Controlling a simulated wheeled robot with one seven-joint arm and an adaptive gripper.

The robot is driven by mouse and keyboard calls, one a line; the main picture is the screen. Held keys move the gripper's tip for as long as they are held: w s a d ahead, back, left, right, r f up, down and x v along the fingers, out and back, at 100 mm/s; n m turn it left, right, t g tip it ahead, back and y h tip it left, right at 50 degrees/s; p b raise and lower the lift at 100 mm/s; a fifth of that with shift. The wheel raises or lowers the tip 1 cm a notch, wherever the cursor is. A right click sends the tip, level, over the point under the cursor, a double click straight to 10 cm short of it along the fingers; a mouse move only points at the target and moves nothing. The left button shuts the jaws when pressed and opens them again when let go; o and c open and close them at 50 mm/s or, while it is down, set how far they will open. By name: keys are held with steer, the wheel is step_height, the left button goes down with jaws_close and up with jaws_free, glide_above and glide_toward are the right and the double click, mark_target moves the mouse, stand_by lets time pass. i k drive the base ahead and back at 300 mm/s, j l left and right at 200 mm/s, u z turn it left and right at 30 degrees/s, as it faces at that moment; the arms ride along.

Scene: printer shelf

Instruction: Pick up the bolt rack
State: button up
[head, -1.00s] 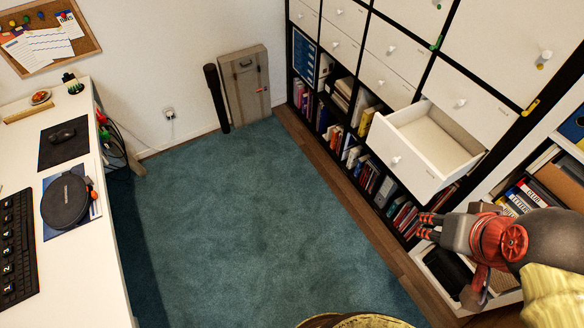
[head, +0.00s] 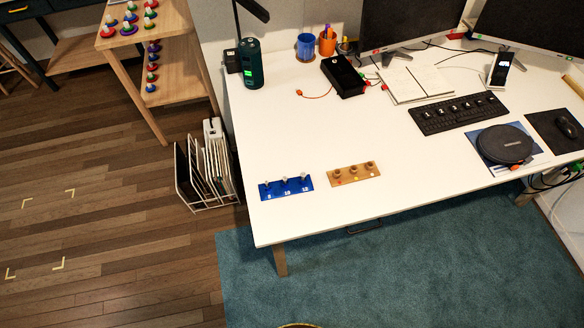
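A small blue rack (head: 286,188) lies on the white desk near its front left corner. Several grey bolt-like pegs stand upright in it, with white numbers along its front. A wooden rack (head: 354,174) with several brown pegs and small coloured dots sits just to its right, apart from it. The blue one looks most like the bolt rack. Both are unobstructed. My gripper and arm are out of view now, so its distance from the racks cannot be told.
The white desk (head: 400,181) has bare room around the racks. Behind them are a dark green cylinder (head: 250,64), a black box (head: 343,76), and a keyboard (head: 458,112). A file holder (head: 206,170) stands on the floor left of the desk. Teal carpet (head: 420,260) and wood floor (head: 110,235) are clear in front.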

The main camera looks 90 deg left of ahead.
mark_target(337, 177)
steer(key=k+l+u, duration=0.1)
steer(key=u, duration=2.3)
steer(key=z, duration=0.35)
steer(key=i+j+z, duration=0.1)
steer(key=j+z, duration=0.4)
steer(key=j, duration=0.25)
steer(key=j+z, duration=0.45)
steer(key=j, duration=1)
steer(key=k+j+z, duration=0.1)
steer(key=j, duration=0.65)
steer(key=k+j, duration=0.1)
steer(key=j, duration=0.65)
